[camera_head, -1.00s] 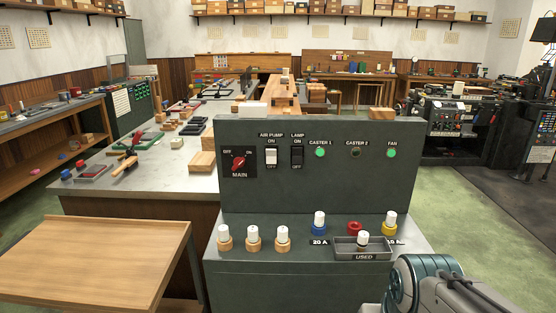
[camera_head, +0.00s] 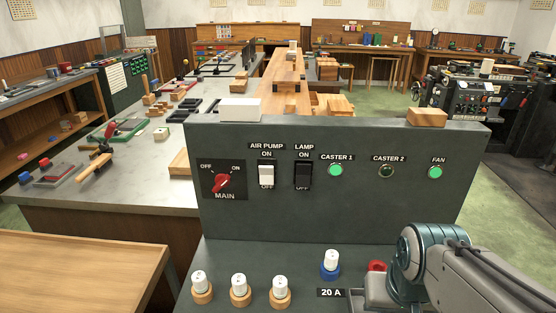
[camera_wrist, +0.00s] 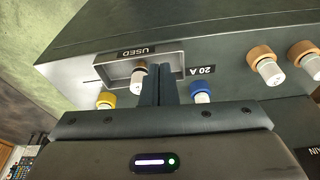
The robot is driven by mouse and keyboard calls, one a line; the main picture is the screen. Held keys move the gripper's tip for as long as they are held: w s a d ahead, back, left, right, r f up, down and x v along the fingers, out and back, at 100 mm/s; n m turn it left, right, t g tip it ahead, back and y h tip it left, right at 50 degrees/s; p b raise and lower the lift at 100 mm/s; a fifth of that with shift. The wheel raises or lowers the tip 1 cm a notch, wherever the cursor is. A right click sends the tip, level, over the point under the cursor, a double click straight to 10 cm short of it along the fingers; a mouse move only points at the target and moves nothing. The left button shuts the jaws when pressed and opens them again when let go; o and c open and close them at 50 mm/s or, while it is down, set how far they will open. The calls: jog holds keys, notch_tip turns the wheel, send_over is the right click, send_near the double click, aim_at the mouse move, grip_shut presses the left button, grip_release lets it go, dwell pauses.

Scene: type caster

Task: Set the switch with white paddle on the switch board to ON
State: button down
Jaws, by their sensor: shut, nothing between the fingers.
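The switch board (camera_head: 330,215) is a dark grey upright panel. Its switch with the white paddle (camera_head: 266,173) sits under the AIR PUMP label, with ON above and OFF at its lower end. The picture is too small to tell which way the paddle is tipped. In the wrist view my gripper (camera_wrist: 160,72) is shut and empty, its dark fingers over the lower ledge by the USED tray (camera_wrist: 118,70). The fingers are apart from the white paddle, which the wrist view does not show. In the head view my arm covers the ledge's right side.
A black LAMP switch (camera_head: 303,175) is just right of the white paddle, and a red MAIN knob (camera_head: 222,183) is to its left. Several white-topped fuses stand on the ledge, including a blue-based one (camera_head: 330,265). A white box (camera_head: 240,109) and a wooden block (camera_head: 427,117) sit on top.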

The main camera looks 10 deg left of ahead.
jog(key=shift+w, duration=0.2)
jog(key=w+a+m+t+y+b, duration=0.2)
jog(key=w+a+t+b, duration=0.15)
jog(key=w+a, duration=0.4)
jog(key=w+a+m+t+y+b, duration=0.25)
jog(key=w+a+t, duration=0.25)
jog(key=a, duration=0.5)
jog(key=s+a+r+m+t+h+b, duration=0.3)
jog(key=s+a+r+m+t+b, duration=0.1)
jog(key=m+t, duration=0.6)
jog(key=s+a+r+m, duration=0.1)
jog(key=a+m, duration=0.1)
jog(key=shift+r+m+t+b, duration=0.3)
jog(key=shift+m+t, duration=0.05)
